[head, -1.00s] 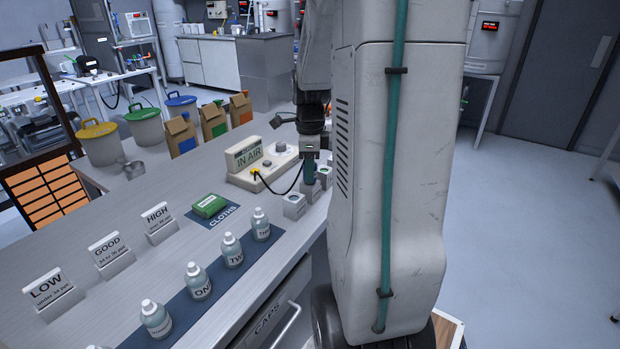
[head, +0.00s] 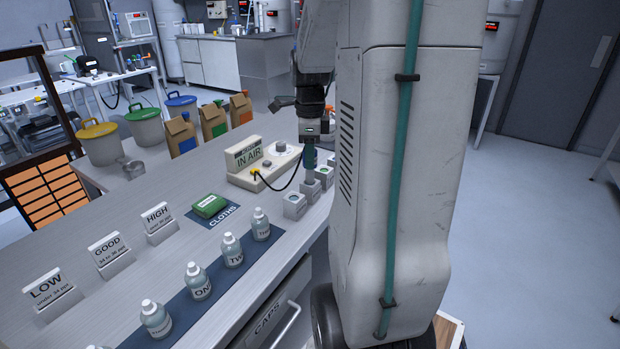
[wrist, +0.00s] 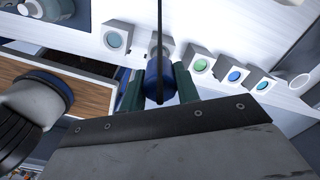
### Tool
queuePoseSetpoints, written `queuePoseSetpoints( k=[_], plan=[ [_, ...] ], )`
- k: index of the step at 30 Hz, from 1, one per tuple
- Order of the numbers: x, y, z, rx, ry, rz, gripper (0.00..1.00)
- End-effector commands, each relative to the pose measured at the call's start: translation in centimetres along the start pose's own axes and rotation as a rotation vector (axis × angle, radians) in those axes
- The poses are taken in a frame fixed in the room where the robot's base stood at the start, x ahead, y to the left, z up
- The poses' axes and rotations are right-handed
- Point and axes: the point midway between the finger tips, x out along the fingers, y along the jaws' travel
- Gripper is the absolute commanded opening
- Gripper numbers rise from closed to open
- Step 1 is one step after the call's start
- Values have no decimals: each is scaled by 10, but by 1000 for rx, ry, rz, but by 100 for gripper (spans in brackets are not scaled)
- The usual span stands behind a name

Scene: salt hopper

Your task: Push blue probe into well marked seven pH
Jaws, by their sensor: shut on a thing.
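My gripper (head: 311,150) is shut on the blue probe (wrist: 159,82) and holds it upright above the row of small white well blocks at the bench's right edge. In the wrist view the probe sits between the two green fingers, with its black cable running up across the picture. A well block (wrist: 160,44) lies behind the probe, partly hidden by it. One well block (wrist: 117,38) stands left of it, and several with green or blue openings, such as this one (wrist: 199,65), stand right. The well marks are not readable. The meter (head: 247,155) reads IN AIR.
Several labelled bottles (head: 197,281) stand on a dark strip along the bench front. A green cloth pack (head: 209,205) and LOW, GOOD and HIGH sign stands (head: 110,252) are farther left. The probe cable (head: 284,188) loops from the meter beside the wells.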

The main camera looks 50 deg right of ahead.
Motion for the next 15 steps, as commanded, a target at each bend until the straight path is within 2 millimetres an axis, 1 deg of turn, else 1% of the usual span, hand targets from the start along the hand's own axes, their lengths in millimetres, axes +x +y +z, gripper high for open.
queuePoseSetpoints(
  k=[15],
  plan=[
    [-21,0,0,0,0,-2,0]
  ],
)
